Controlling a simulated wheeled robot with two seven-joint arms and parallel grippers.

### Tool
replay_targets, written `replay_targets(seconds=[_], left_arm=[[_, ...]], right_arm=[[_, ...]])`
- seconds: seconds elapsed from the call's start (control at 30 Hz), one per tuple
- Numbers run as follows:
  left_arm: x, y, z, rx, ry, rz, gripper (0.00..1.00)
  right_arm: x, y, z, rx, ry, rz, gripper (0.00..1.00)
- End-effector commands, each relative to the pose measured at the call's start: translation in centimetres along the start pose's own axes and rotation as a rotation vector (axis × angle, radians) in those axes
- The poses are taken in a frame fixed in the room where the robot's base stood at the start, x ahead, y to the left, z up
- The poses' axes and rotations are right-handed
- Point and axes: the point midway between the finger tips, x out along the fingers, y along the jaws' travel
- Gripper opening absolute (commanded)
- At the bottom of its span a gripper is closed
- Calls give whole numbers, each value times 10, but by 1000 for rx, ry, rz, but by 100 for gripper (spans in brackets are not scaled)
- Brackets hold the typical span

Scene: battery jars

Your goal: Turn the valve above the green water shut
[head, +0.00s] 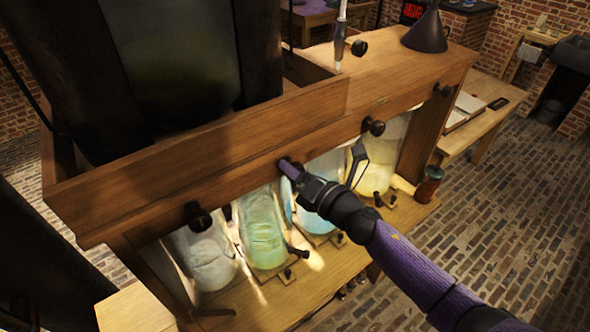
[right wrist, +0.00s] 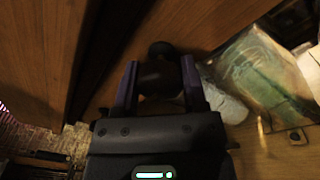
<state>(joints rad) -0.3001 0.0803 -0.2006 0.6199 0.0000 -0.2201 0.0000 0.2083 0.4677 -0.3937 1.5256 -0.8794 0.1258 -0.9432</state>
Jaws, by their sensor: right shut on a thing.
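A wooden rack holds a row of glass jars with a dark valve knob on the beam above each. The green-water jar (head: 262,232) is second from the left and glows pale green. The valve above it (head: 286,162) is mostly hidden behind my right gripper (head: 291,172). In the right wrist view, the two purple fingers of the gripper (right wrist: 159,88) stand on either side of the dark valve knob (right wrist: 160,70) and are shut on it. How far the valve is turned cannot be told. My left gripper is not in view.
Other valves sit along the beam: one at the left (head: 198,216) and one to the right (head: 374,127). A pale jar (head: 207,258), a blue jar (head: 318,178) and a yellow jar (head: 378,160) flank the green one. A dark funnel (head: 427,33) stands on top. The brick floor at right is clear.

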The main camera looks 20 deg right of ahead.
Motion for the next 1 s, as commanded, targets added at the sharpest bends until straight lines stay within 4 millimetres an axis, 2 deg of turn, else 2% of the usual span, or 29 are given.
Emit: replay_targets(seconds=[0.27, 1.0], left_arm=[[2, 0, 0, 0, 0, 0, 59], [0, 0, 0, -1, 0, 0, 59]], right_arm=[[0, -1, 0, 165, -13, 12, 0], [0, -1, 0, 862, -64, 61, 0]])
